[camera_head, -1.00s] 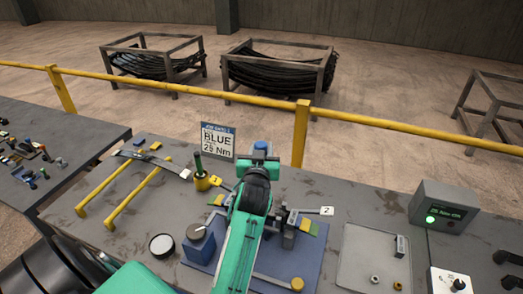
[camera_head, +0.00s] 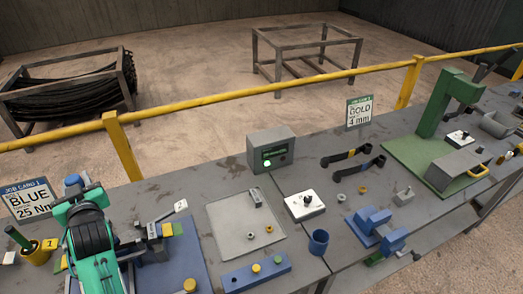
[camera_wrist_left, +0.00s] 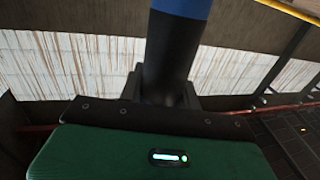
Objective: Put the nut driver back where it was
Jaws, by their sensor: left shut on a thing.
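My left gripper (camera_head: 76,190) is at the lower left of the head view, over the left part of the bench. It is shut on a dark upright tool with a blue end, which I take to be the nut driver (camera_head: 73,180). The left wrist view shows its black shaft and blue band (camera_wrist_left: 178,45) rising between the fingers. Its lower end is hidden. A green-handled tool (camera_head: 17,237) stands in a yellow holder (camera_head: 38,256) by tag 1, left of the gripper. Tag 2 (camera_head: 181,206) is to the right. My right gripper is not in view.
A job card (camera_head: 28,200) reads BLUE 25 Nm. A grey tray (camera_head: 225,218), a control box with a green light (camera_head: 271,150), a blue cup (camera_head: 319,241) and a blue block with knobs (camera_head: 240,278) stand right of the gripper. A yellow rail (camera_head: 250,92) runs behind the bench.

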